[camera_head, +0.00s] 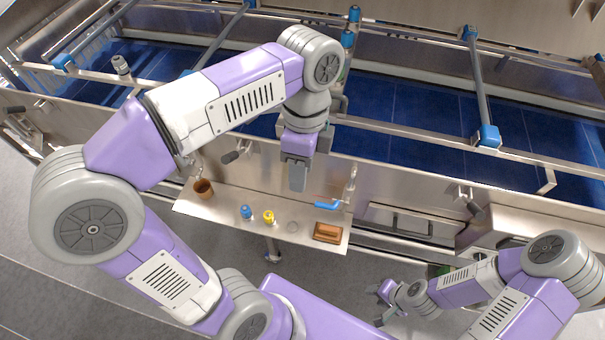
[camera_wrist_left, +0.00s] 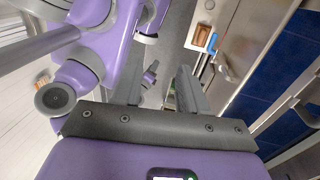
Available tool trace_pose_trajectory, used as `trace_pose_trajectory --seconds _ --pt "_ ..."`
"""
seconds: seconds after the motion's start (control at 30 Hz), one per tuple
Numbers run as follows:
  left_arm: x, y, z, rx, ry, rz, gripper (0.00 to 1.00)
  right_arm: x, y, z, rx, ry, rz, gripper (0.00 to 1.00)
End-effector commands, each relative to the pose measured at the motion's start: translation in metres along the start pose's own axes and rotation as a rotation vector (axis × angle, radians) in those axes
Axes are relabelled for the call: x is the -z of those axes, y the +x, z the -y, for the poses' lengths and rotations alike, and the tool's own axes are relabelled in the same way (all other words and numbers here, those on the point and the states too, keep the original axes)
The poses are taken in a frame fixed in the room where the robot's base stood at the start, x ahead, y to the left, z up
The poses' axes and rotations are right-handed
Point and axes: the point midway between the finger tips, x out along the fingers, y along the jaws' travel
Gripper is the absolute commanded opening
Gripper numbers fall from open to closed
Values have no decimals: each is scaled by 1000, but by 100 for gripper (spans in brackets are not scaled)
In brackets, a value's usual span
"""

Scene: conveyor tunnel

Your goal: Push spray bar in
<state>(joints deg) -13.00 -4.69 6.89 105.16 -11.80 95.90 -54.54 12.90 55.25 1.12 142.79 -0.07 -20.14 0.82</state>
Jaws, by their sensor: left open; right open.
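Grey spray bars with blue ends cross the blue conveyor in the head view, one at the right (camera_head: 479,85) and one at the upper left (camera_head: 229,28). I cannot tell which one the task means. My left gripper (camera_head: 297,178) points down in front of the tunnel's steel side wall, above the shelf. In the left wrist view its two fingers (camera_wrist_left: 160,88) are apart with nothing between them. My right gripper (camera_head: 384,304) is low at the right, open and empty, away from the conveyor.
A steel shelf (camera_head: 222,205) holds a brown cup (camera_head: 203,188), a blue-topped bottle (camera_head: 246,212), a yellow-topped bottle (camera_head: 268,217) and a brown block (camera_head: 327,232). Steel rails (camera_head: 440,140) edge the conveyor. Grey floor lies in front.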

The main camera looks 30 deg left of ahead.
Motion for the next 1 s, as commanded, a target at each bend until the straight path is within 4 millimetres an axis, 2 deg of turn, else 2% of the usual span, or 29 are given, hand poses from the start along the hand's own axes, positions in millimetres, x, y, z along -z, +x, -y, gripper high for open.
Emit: trace_pose_trajectory --seconds 0.1,0.2,0.53,0.57,0.83,1.0 --pt "0 17 0 -2 -1 1 42 1 2 0 0 0 -2 44" --pt "0 26 0 -1 -1 1 42 1 2 -1 0 0 -2 44" --pt "0 30 0 0 -1 0 42 1 2 -1 0 0 -2 44" --pt "0 30 0 0 -1 0 41 1 2 -1 0 0 -2 44" --pt "0 30 0 0 -1 0 0 1 2 -1 0 0 -2 44" --pt "0 30 0 0 -1 0 0 1 2 -1 0 0 -2 44"
